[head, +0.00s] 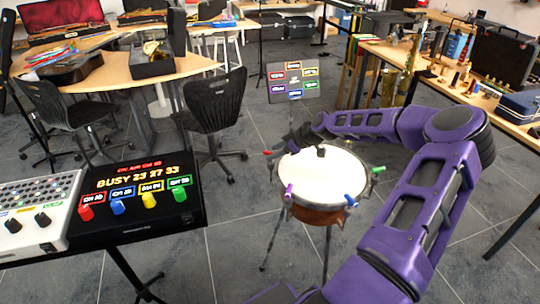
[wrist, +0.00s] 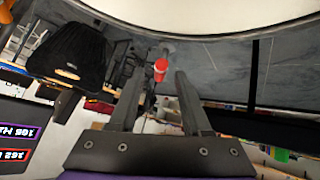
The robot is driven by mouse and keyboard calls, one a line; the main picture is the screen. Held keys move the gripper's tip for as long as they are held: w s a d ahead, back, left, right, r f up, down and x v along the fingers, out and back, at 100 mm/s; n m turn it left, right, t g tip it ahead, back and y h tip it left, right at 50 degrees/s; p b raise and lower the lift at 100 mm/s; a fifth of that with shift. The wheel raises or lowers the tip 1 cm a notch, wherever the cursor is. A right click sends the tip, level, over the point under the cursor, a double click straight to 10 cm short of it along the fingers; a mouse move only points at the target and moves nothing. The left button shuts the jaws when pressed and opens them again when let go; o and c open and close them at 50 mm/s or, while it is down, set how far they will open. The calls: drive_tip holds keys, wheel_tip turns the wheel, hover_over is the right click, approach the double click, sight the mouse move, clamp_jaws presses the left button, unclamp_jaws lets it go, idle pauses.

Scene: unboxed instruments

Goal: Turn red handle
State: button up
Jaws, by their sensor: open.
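A white-topped drum (head: 322,172) stands on thin legs, with coloured handles around its rim. The red handle (head: 267,152) sticks out at the rim's left side. In the wrist view the red handle (wrist: 160,68) shows between my two fingertips, end toward the camera. My gripper (head: 282,147) is above the drum's far left rim, beside the red handle. In the wrist view my gripper (wrist: 159,72) is open, one finger on each side of the red handle, with gaps. I cannot tell whether the handle lies fully between the fingers or just beyond them.
A purple handle (head: 288,192), a blue handle (head: 350,200) and a green handle (head: 378,169) sit on the same rim. A sign panel (head: 294,82) stands behind the drum. A black console (head: 135,200) with coloured knobs stands at left. Bare floor surrounds the drum's legs.

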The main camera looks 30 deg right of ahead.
sight(270, 153)
drive_tip(key=shift+x, duration=1.5)
clamp_jaws()
